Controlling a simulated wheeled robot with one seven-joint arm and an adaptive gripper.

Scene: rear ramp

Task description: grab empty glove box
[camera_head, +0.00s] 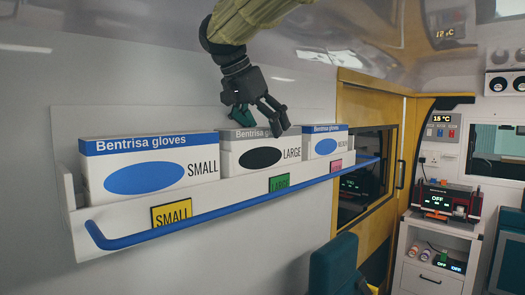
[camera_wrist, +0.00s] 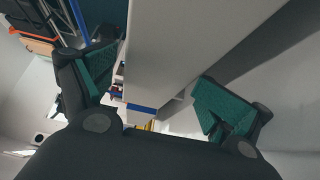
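Three glove boxes stand in a row on a white wall shelf in the head view. The box marked LARGE (camera_head: 262,155) is in the middle, with a grey top band and a black oval. The SMALL box (camera_head: 148,170) on the left and the third box (camera_head: 325,143) on the right have blue bands and blue ovals. I cannot see inside any box. My gripper (camera_head: 258,121) is open above the LARGE box, its fingers pointing down and overlapping the box's top edge. In the wrist view my fingers (camera_wrist: 155,92) are spread, with a white surface between and beyond them.
The shelf has a blue front rail (camera_head: 215,215) and yellow, green and pink size labels. A yellow door frame (camera_head: 405,150) is to the right. A cabinet (camera_head: 435,262) with devices stands farther right, and a dark teal seat (camera_head: 335,265) is below. Space in front of the shelf looks clear.

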